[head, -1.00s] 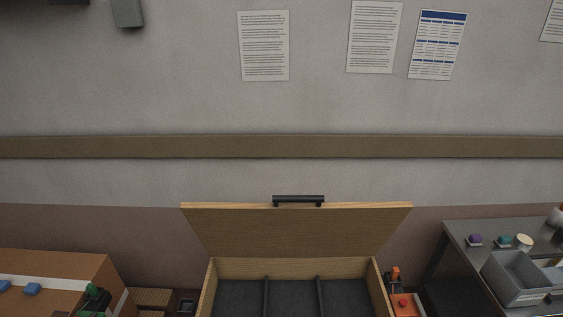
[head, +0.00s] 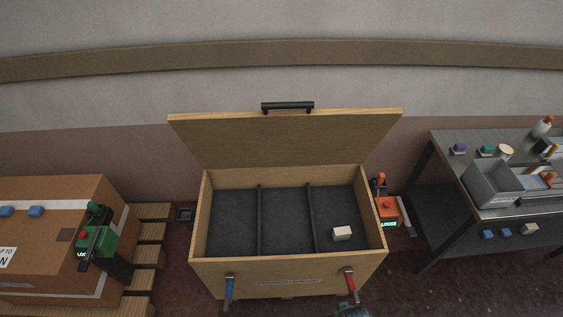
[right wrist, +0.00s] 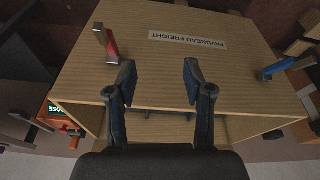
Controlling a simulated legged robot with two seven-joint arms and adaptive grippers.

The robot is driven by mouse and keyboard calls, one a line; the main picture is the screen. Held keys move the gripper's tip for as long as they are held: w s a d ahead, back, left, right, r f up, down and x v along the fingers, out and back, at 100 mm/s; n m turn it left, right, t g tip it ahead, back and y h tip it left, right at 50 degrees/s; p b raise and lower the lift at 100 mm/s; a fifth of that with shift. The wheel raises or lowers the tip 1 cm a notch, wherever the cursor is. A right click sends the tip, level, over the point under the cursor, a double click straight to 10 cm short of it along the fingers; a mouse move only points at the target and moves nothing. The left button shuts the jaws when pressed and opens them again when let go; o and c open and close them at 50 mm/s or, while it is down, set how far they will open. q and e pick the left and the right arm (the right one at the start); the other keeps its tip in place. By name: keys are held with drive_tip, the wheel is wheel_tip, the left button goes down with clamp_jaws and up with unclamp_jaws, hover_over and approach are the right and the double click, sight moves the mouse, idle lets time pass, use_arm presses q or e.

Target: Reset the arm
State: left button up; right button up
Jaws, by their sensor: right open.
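My right gripper (right wrist: 158,85) is open and empty in the right wrist view, its two dark fingers apart in front of the wooden crate's front panel (right wrist: 175,75). In the head view, a grey part of my right arm (head: 352,311) just shows at the bottom edge, near the red latch (head: 350,280). The wooden crate (head: 285,270) stands with its lid (head: 285,140) raised. Its dark inside is split into three compartments, and a cream block (head: 342,233) lies in the right one. My left gripper is not in view.
A blue latch (head: 229,290) hangs on the crate's front. A brown carton (head: 60,200) with a green tool (head: 98,238) stands left. An orange device (head: 388,210) marked LOOSE is right of the crate, and a metal table (head: 440,150) with a grey bin (head: 493,184) stands further right.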

drive_tip(key=s+f+g+b, duration=0.1)
drive_tip(key=s+f, duration=0.2)
drive_tip(key=f, duration=0.9)
drive_tip(key=s+f+b, duration=0.1)
drive_tip(key=s+f, duration=0.3)
drive_tip(key=f, duration=0.8)
drive_tip(key=s+d+f+g+b, duration=0.1)
drive_tip(key=s+d+f, duration=0.2)
drive_tip(key=s+f, duration=0.8)
drive_tip(key=s, duration=0.3)
drive_tip(key=shift+d+f+b, duration=0.2)
drive_tip(key=shift+f+b, duration=0.05)
drive_tip(key=shift+b, duration=0.15)
